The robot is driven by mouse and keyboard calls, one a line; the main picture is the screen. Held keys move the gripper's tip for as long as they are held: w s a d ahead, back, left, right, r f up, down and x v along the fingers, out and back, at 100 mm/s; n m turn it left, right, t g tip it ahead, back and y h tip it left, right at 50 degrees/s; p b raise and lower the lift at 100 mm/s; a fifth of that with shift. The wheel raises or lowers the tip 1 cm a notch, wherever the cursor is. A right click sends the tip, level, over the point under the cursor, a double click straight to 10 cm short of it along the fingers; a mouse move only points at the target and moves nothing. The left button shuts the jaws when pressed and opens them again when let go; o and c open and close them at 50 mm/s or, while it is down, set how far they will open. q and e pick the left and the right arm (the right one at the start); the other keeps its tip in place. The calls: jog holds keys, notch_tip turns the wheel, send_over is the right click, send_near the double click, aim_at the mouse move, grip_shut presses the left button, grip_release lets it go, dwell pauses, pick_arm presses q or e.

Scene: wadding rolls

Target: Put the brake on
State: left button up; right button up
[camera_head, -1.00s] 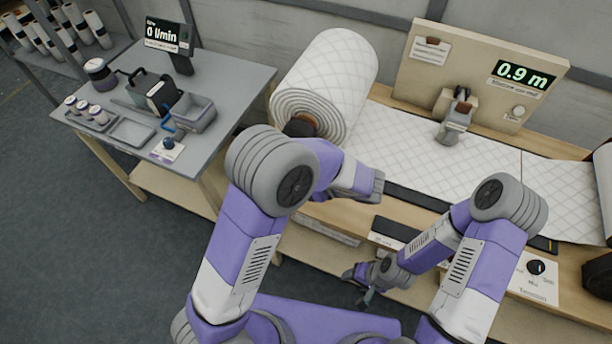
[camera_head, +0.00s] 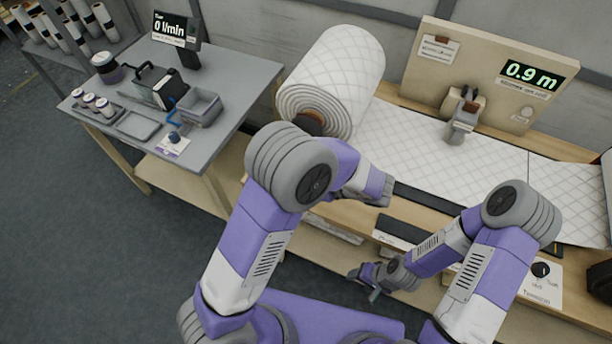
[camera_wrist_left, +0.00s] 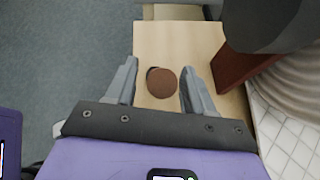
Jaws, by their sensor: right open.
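The large white quilted roll (camera_head: 340,75) lies at the back of the bench, its sheet running right. A dark brown part (camera_head: 312,122) shows at its core end. In the left wrist view, a round brown knob-like disc (camera_wrist_left: 161,82) sits over a light wooden surface, and a red-brown block (camera_wrist_left: 240,68) is beside the roll. I cannot tell which part is the brake. My left gripper (camera_wrist_left: 159,75) is open, its fingers on either side of the disc without visible contact; its fingers are hidden in the head view. My right gripper (camera_head: 366,283) is open and empty, low before the bench.
A clamp-like grey device (camera_head: 463,118) stands over the sheet before a panel (camera_head: 485,70) reading 0.9 m. A Tension dial (camera_head: 541,270) is at right. A grey side table (camera_head: 215,130) holds bins, jars and a 0 l/min display (camera_head: 177,28). Floor at left is clear.

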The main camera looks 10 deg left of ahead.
pick_arm(q)
jog(key=p+v, duration=0.1)
jog(key=v, duration=0.6)
jog(key=shift+d, duration=0.25)
jog(key=shift+s+r, duration=0.1)
